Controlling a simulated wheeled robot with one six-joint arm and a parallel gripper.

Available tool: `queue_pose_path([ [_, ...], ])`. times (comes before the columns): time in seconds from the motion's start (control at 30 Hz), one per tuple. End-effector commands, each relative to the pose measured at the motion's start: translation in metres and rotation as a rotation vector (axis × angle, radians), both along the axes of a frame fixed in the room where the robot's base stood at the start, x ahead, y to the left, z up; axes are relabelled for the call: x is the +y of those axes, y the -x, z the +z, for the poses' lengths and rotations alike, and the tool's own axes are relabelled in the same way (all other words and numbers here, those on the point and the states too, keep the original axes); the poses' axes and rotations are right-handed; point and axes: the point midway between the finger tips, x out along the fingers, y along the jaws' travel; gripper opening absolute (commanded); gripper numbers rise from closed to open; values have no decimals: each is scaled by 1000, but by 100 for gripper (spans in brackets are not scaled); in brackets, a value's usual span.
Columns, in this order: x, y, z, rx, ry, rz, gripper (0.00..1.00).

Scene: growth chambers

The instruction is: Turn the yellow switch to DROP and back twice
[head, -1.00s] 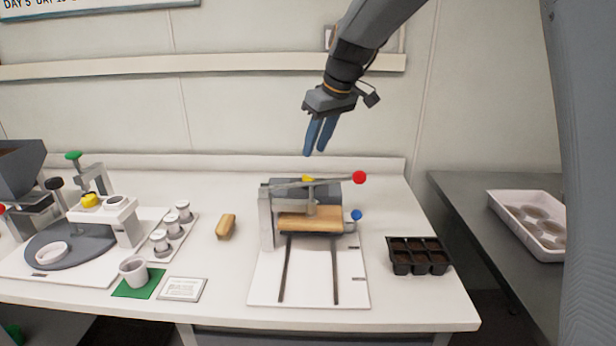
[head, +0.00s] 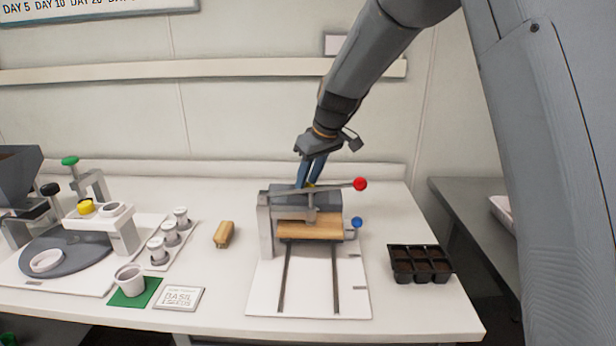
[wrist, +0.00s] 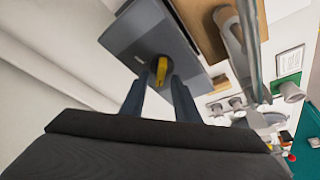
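The yellow switch (wrist: 161,70) sits on the top of a grey box (wrist: 150,38) and shows between my fingertips in the wrist view. In the head view only a bit of its yellow (head: 311,185) shows behind the press lever, at my fingers. My gripper (head: 307,180) points down at the grey box, behind the red-knobbed lever. In the wrist view my gripper (wrist: 159,82) is open, one blue finger on each side of the switch, with gaps visible. I cannot tell how far down the fingers reach. The DROP marking is not readable.
The press lever with a red knob (head: 360,184) passes close in front of my fingers. A wooden block (head: 309,228) and a blue knob (head: 357,222) are below. A black cell tray (head: 420,262) stands right; another yellow knob (head: 85,207) is far left.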

Motion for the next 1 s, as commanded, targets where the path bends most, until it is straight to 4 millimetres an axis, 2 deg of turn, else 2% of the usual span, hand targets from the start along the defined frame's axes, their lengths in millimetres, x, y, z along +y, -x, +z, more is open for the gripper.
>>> queue_pose_path([
  [0.2, 0, 0, 0, -1, -1, 0, 28],
  [0.37, 0, 0, 0, -1, -1, 0, 1],
  [0.4, 0, 0, 0, -1, -1, 0, 0],
  [0.77, 0, 0, 1, -1, 0, -38, 0],
  [1.0, 1, 0, 3, -1, 0, -173, 0],
])
